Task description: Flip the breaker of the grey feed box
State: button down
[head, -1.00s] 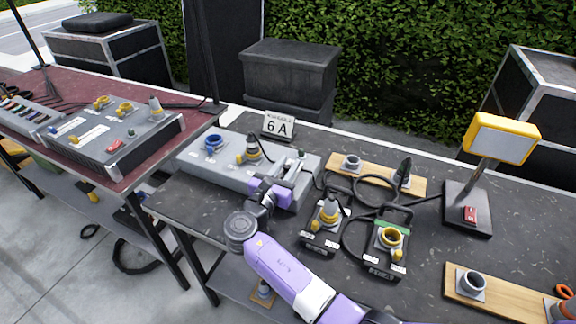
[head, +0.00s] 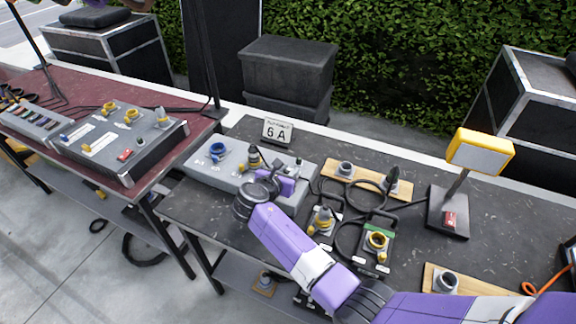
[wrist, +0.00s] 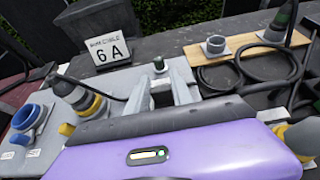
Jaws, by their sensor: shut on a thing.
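The grey feed box (head: 208,180) lies on the dark table. It carries a blue socket (head: 217,151) at its left and a grey and yellow plug (head: 253,160) near its middle. My gripper (head: 288,170) is over the box's right part. In the wrist view, the fingers of my gripper (wrist: 161,84) point down at the box top and close around a small dark grey piece, the breaker lever (wrist: 162,99). The purple gripper body hides most of it, so its position is unclear.
A "6 A" sign (head: 278,131) stands behind the box. Cabled connector boxes (head: 378,241) and a wooden board (head: 345,176) lie to the right, with a yellow lamp (head: 480,150) beyond. Another grey panel (head: 100,150) is on the red table.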

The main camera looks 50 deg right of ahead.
jog(key=shift+w+d+g+y, duration=0.15)
jog(key=shift+d+g+y, duration=0.15)
jog(key=shift+y, duration=0.6)
jog(key=shift+f, duration=0.1)
jog(key=c, duration=1.1)
grip_release()
jog(key=shift+b+v, duration=0.45)
jog(key=shift+v, duration=3.5)
